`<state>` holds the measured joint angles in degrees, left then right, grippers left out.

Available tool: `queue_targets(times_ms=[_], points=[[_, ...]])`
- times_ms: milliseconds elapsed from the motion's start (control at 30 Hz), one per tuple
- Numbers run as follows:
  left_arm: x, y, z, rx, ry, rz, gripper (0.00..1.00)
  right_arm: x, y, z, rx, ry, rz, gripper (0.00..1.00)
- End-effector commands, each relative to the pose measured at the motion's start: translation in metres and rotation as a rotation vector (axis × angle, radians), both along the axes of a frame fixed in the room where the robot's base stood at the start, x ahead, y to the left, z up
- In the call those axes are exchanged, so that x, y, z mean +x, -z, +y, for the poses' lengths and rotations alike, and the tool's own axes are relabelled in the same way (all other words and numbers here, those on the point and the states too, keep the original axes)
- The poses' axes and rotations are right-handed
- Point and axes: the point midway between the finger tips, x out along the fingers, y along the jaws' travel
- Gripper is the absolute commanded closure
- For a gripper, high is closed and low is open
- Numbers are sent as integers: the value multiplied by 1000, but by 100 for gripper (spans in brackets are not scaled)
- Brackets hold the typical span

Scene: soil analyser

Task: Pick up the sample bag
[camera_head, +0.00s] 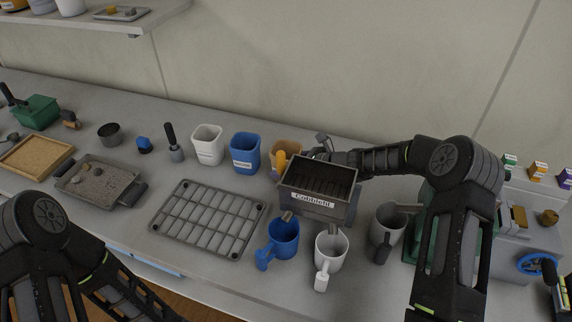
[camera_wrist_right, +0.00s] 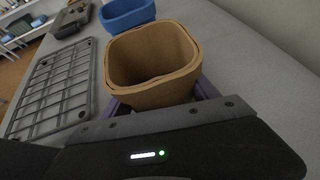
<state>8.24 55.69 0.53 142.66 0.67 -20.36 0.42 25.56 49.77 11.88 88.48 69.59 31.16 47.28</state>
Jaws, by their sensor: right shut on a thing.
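The sample bag looks like a brown, open-topped container (camera_wrist_right: 150,85) in the right wrist view, upright and apparently empty. My right gripper (camera_wrist_right: 158,98) is shut on it, with a purple finger showing on each side. In the head view the brown bag (camera_head: 284,147) stands behind the grey labelled box, right of the blue bin. There my right gripper reaches in from the right behind that box, and its fingertips are mostly hidden. My left arm shows at the lower left of the head view, but its gripper is out of the picture.
The grey labelled box (camera_head: 320,187) stands close in front of the bag. A blue bin (camera_head: 245,153) and white bin (camera_head: 208,145) are left of it. A grey rack (camera_head: 208,217) lies front left. Blue (camera_head: 283,238) and white (camera_head: 330,250) cups stand in front.

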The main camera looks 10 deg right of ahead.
Motion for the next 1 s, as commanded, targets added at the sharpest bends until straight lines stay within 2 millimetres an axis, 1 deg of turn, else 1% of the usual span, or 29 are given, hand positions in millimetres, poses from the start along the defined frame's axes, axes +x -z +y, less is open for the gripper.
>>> queue_targets(times_ms=[33, 67, 300, 433, 567, 833, 900, 1000], points=[[0, 0, 0, 0, 0, 0, 15, 0, 0, 0, 0, 0, 0, 78], [0, 0, 0, 0, 0, 0, 15, 0, 0, 0, 0, 0, 0, 80], [0, 0, 0, 0, 0, 0, 15, 0, -1, 0, 0, 0, -1, 80], [0, 2, 0, 0, 0, 0, 15, 1, -9, 0, -1, -1, -3, 80], [1, 5, 0, -1, 1, -1, 15, 1, -28, 0, -3, -1, -6, 80], [2, 11, -1, -2, 2, -4, 15, 0, -81, 0, -2, -2, -5, 80], [2, 11, -1, -3, 2, -4, 15, 0, -90, 0, -2, -1, -4, 80], [2, 11, -1, -3, 1, -5, 15, 0, -98, 0, -1, 0, -2, 80]])
